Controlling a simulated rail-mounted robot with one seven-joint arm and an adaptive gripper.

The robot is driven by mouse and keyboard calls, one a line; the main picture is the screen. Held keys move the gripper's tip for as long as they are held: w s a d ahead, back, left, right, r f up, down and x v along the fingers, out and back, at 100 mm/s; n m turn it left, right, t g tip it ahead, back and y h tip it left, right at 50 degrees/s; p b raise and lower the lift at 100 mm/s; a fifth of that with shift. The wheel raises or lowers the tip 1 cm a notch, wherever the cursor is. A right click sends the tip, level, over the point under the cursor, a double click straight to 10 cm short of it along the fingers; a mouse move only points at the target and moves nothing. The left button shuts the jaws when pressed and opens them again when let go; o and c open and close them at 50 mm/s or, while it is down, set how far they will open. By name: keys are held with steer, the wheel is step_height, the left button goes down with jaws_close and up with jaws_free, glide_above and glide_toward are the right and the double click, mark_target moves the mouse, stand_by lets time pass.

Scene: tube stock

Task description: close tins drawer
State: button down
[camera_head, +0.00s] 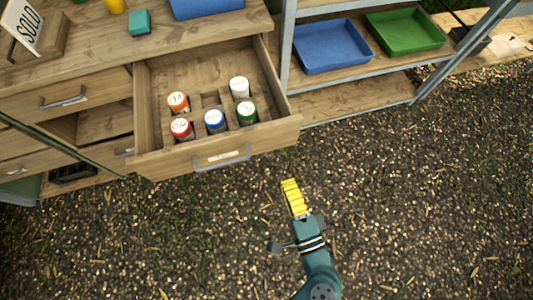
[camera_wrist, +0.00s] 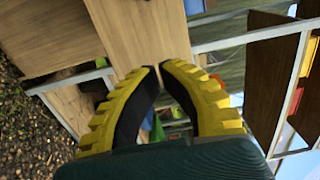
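The tins drawer (camera_head: 283,128) is pulled open from the wooden cabinet in the head view. Its front carries a grey bar handle (camera_head: 235,162) and a pale label. Inside stand several small tins with orange, red, blue, green and white colours, such as the white one (camera_head: 239,88). My gripper (camera_head: 289,183) is in front of the drawer, to the right of and below its handle in the picture, and apart from it. In the wrist view its yellow fingers (camera_wrist: 160,68) curve together with tips almost meeting, and nothing is held between them.
A shut drawer with a handle (camera_head: 64,101) is left of the open one. A teal block (camera_head: 140,22) and a SOLD sign (camera_head: 22,22) are on the top. A metal shelf at right holds blue (camera_head: 330,46) and green (camera_head: 405,31) trays. The gravel ground (camera_head: 420,190) looks clear.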

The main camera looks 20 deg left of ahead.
step_height(320, 180, down, 4)
steer(key=d+b, duration=0.1)
steer(key=b, duration=0.4)
glide_toward(273, 142)
steer(key=shift+m+h, duration=0.3)
steer(key=x, duration=0.8)
steer(key=shift+a+r, duration=0.1)
steer(key=shift+w, duration=0.1)
